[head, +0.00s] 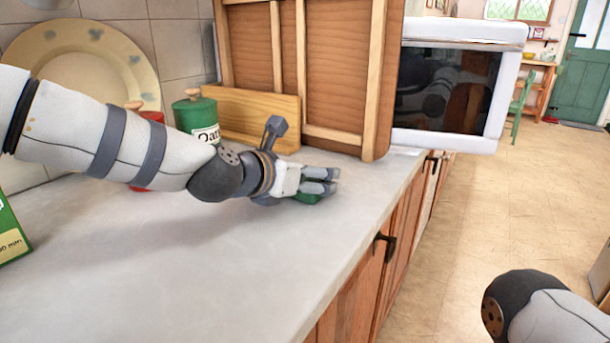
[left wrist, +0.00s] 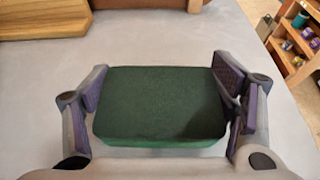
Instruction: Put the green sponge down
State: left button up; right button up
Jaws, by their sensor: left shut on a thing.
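My left gripper (head: 318,184) is over the grey-white counter (head: 240,260), close to its front edge. It is shut on the green sponge (head: 307,198), which shows just under the fingers in the head view. In the left wrist view the sponge (left wrist: 160,104) is a dark green block between the two finger pads. It looks level and at or very near the counter top; I cannot tell whether it touches. The gripper hides most of the sponge in the head view. My right arm shows at the lower right, but its gripper is out of view.
A green canister (head: 197,115), a red canister (head: 150,130) and a wooden board (head: 245,112) stand behind my left arm. A wooden slatted panel (head: 335,70) and a white microwave (head: 450,90) are beyond the gripper.

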pick_arm(q)
jog(key=shift+r, duration=0.15)
jog(key=shift+f, duration=0.25)
jog(key=o, duration=1)
jog(key=shift+r, duration=0.1)
